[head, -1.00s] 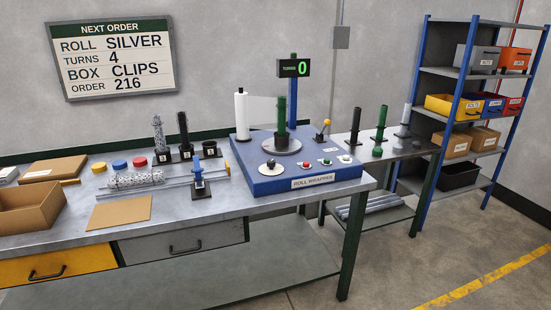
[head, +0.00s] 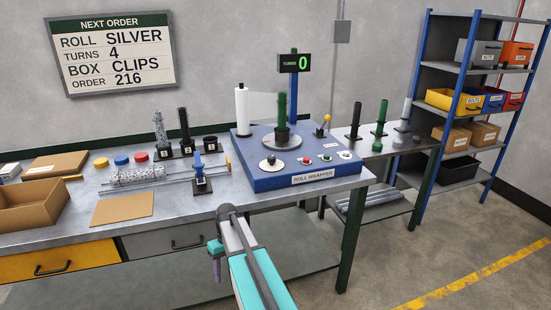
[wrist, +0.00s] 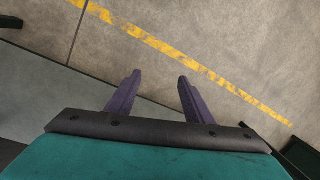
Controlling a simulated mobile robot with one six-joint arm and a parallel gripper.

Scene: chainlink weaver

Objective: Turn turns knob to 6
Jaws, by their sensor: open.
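The turns knob looks to be the dark knob on a pale round dial (head: 271,162) at the front left of the blue roll wrapper (head: 262,183). The dial's numbers are too small to read. The turns display (head: 294,63) above the wrapper reads 0. My gripper (wrist: 160,76) is open and empty in the wrist view, its two purple fingers apart over the floor. In the head view, my gripper (head: 216,263) hangs down in front of the bench edge, below and left of the knob and well apart from it.
The order sign (head: 112,53) reads turns 4, roll silver. A white roll (head: 242,111) and a green roll (head: 282,118) stand on the wrapper. A blue clamp (head: 199,166) stands left of the wrapper.

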